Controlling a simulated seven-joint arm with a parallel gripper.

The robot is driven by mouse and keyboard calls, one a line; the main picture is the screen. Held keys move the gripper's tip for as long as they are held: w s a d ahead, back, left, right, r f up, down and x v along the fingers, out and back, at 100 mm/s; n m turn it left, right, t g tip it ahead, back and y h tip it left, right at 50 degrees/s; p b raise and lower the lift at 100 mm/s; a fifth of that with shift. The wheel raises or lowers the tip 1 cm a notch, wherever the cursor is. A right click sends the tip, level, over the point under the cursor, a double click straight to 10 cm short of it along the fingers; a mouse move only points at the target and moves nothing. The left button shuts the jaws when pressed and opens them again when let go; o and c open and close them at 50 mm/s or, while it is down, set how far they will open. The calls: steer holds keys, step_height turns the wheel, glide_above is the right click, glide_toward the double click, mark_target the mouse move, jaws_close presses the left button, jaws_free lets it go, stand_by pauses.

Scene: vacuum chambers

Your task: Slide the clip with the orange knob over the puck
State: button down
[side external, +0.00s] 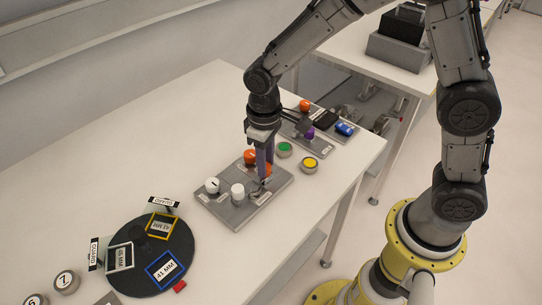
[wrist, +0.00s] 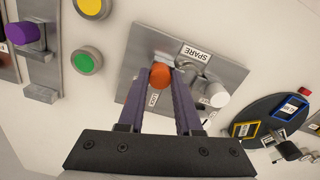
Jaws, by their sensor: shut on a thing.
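My gripper (side external: 264,174) points down over a grey metal plate (side external: 230,215). It is shut on an orange knob (wrist: 160,75), which sits between the two fingertips in the wrist view. The clip under the held knob is mostly hidden by the fingers. Two white knobs, one on the left (side external: 212,185) and one nearer (side external: 237,191), stand on the same plate. I cannot tell which piece is the puck.
Green (side external: 284,149) and yellow (side external: 309,165) buttons stand right of the plate. Behind them is another plate with an orange knob (side external: 304,105), a purple knob and a blue piece (side external: 344,129). A black round turntable (side external: 185,243) with framed labels is at the front left.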

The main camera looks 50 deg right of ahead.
steer(key=c, duration=0.7)
jaws_free()
steer(key=shift+a+r, duration=0.1)
steer(key=shift+a, duration=0.25)
steer(key=shift+o, duration=0.6)
steer(key=shift+d, duration=0.1)
step_height(320, 180, up, 14)
